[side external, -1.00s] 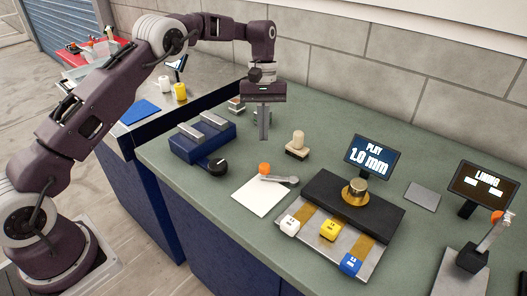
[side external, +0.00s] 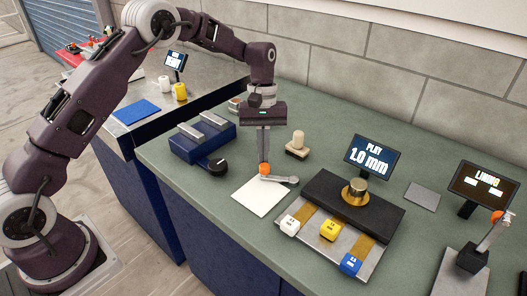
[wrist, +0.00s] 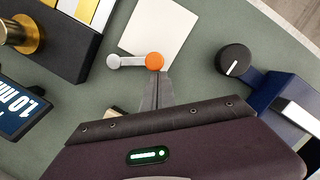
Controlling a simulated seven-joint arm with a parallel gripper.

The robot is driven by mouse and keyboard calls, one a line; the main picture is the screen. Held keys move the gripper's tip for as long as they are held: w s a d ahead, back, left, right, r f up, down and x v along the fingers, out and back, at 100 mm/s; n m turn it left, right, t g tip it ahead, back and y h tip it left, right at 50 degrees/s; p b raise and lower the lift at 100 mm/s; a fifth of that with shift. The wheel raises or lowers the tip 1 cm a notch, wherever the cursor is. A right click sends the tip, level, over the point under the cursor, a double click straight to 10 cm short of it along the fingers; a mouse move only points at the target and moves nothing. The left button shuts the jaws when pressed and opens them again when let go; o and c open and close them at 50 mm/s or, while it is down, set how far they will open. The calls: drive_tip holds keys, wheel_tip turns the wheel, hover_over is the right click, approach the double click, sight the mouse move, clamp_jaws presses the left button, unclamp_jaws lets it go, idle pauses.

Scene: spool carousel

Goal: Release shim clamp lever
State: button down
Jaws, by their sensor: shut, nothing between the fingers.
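The lever with an orange knob (side external: 264,169) and a grey arm (side external: 282,180) lies by the white sheet, beside the black block (side external: 325,187) with the brass post (side external: 357,188). My gripper (side external: 263,157) points down, fingers together and empty, with its tips at the orange knob in the side view. In the wrist view the orange knob (wrist: 155,61) sits just beyond the fingertips (wrist: 158,75), with the grey arm (wrist: 126,61) running left. I cannot tell whether the fingertips touch the knob. A display (side external: 372,157) reads "PLAY 1.0 mm".
White (side external: 289,225), yellow (side external: 331,230) and blue (side external: 350,264) blocks sit on the metal plate in front. A blue fixture (side external: 203,138) with a black dial (side external: 217,166) stands left. A wooden-handled stamp (side external: 298,144) is behind the lever. A second display (side external: 484,187) stands right.

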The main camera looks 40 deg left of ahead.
drive_tip(key=s+n, duration=0.2)
drive_tip(key=n, duration=0.1)
drive_tip(key=shift+s+d+t, duration=0.25)
drive_tip(key=shift+d+t, duration=0.05)
drive_tip(key=shift+d, duration=0.05)
drive_tip(key=s+d+n, duration=0.1)
drive_tip(key=n, duration=0.1)
drive_tip(key=s+n, duration=0.1)
drive_tip(key=shift+s+d+n+t+h, duration=0.2)
drive_tip(key=shift+d+n+t+h, duration=0.15)
drive_tip(key=shift+n+t+h, duration=0.05)
drive_tip(key=s+d+n, duration=0.1)
drive_tip(key=n, duration=0.1)
drive_tip(key=d+n, duration=0.1)
drive_tip(key=shift+s+d+n+t, duration=0.15)
drive_tip(key=shift+s+n+t, duration=0.2)
drive_tip(key=shift+n+t, duration=0.05)
drive_tip(key=shift+s+d, duration=0.25)
drive_tip(key=shift+d, duration=0.45)
drive_tip(key=a, duration=0.4)
drive_tip(key=shift+s+a, duration=0.1)
drive_tip(key=shift+s, duration=0.3)
drive_tip(key=v, duration=1)
drive_tip(key=shift+s, duration=0.15)
